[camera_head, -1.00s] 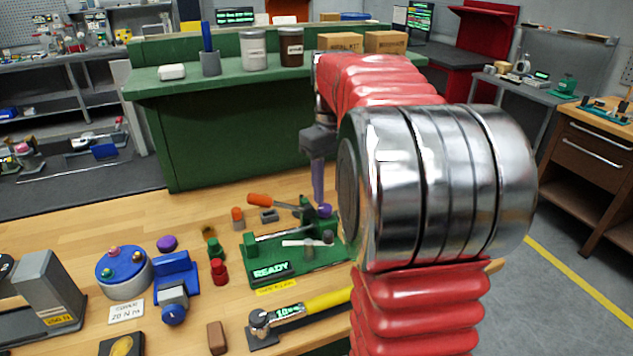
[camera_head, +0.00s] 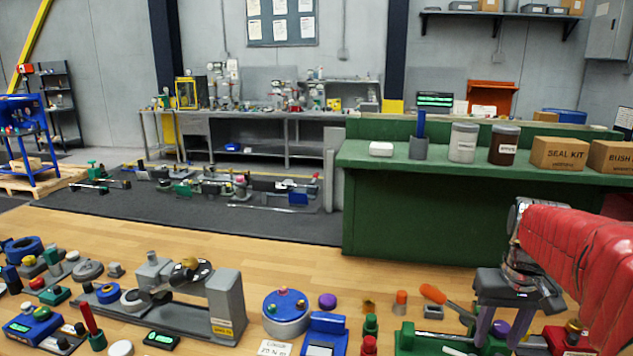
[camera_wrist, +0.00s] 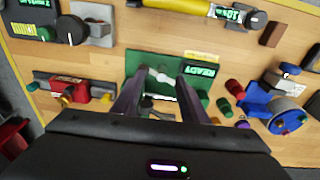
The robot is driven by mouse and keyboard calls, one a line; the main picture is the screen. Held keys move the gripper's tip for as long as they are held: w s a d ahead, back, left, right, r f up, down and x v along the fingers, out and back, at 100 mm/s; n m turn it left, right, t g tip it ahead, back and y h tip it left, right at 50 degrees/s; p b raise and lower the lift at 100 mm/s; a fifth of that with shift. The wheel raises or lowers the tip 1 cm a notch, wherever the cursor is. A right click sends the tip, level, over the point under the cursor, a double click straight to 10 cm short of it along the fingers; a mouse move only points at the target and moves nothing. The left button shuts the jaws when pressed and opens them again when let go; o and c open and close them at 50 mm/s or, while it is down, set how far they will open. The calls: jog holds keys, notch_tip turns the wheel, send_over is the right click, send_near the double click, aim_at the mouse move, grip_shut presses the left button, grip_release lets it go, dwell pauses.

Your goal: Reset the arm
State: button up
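My arm (camera_head: 580,260) has a red sleeve and enters the head view at the right edge. My gripper (camera_head: 495,338) points down over the wooden bench near a green fixture (camera_head: 405,342), which is partly cut off by the lower edge. In the wrist view my gripper (camera_wrist: 158,80) has its two dark fingers apart, with nothing held between them. The green fixture (camera_wrist: 140,62), with a READY label, lies below and beyond the fingers.
A grey vise-like stand (camera_head: 225,300), a blue-and-grey round holder (camera_head: 285,318) and red and green knobs (camera_head: 370,325) stand on the bench. A yellow-handled torque tool (camera_wrist: 185,6) lies past the fixture. A green counter (camera_head: 400,215) with jars and boxes stands behind.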

jog(key=s+a+n+t, duration=0.1)
jog(key=s+a+t, duration=0.1)
jog(key=s+a, duration=0.4)
jog(key=s+a+n+t, duration=0.1)
jog(key=s+a, duration=0.6)
jog(key=a, duration=0.8)
jog(key=shift+n+t+y, duration=0.3)
jog(key=shift+n+t, duration=0.1)
jog(key=shift+t, duration=0.4)
jog(key=shift+r, duration=0.1)
jog(key=shift+c, duration=1.1)
